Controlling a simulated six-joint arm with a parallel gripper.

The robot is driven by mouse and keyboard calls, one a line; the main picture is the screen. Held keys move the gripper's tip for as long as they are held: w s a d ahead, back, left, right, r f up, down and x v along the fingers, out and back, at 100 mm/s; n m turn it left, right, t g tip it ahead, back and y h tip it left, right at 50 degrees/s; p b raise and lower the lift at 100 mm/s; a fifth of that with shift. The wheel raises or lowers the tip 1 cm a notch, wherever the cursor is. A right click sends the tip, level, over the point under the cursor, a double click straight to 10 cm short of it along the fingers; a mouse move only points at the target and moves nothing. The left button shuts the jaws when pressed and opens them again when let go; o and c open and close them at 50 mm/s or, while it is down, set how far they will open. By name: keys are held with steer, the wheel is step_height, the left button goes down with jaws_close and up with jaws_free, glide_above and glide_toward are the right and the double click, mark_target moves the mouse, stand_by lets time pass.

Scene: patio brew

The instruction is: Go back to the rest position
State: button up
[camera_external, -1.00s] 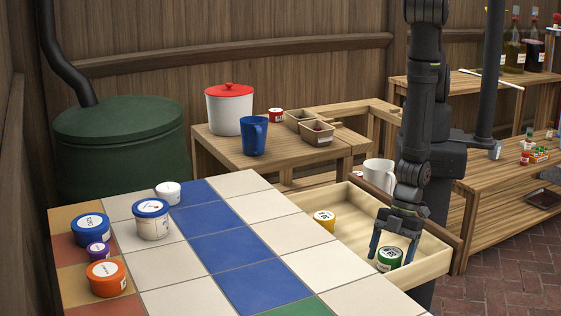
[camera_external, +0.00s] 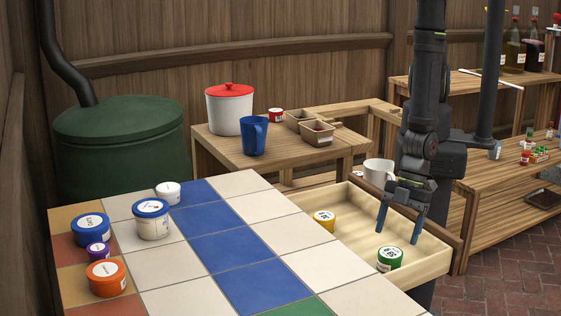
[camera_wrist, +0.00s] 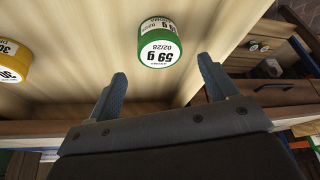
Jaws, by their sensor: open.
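My gripper (camera_external: 398,222) is open and empty above the wooden drawer (camera_external: 432,262). Its two blue fingers hang apart, and they also show in the wrist view (camera_wrist: 164,88). A green-lidded jar (camera_external: 390,259) stands in the drawer below the fingers; the wrist view shows its label (camera_wrist: 160,48) reading 59 g, ahead of the fingertips and apart from them. A yellow jar (camera_external: 324,219) stands further left in the drawer and shows at the left edge of the wrist view (camera_wrist: 10,62).
The tiled table (camera_external: 262,204) carries a white-and-blue jar (camera_external: 151,222), a blue jar (camera_external: 91,230), a purple jar (camera_external: 98,251), an orange jar (camera_external: 106,279) and a small white jar (camera_external: 168,193). A blue mug (camera_external: 254,138) and white pot (camera_external: 229,110) stand on the wooden bench behind.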

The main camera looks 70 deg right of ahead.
mark_target(391, 251)
steer(key=w+v, duration=0.1)
steer(key=v, duration=0.4)
steer(key=x, duration=0.8)
steer(key=s+x, duration=0.1)
steer(key=x, duration=0.2)
steer(key=shift+a+f, duration=0.15)
steer(key=shift+f, duration=0.35)
step_height(391, 251, up, 4)
steer(key=shift+r, duration=0.2)
steer(key=w+d+r, duration=0.7)
steer(key=w+d, duration=0.1)
steer(key=w, duration=0.1)
step_height(391, 251, up, 6)
steer(key=shift+a, duration=0.2)
steer(key=shift+r, duration=0.1)
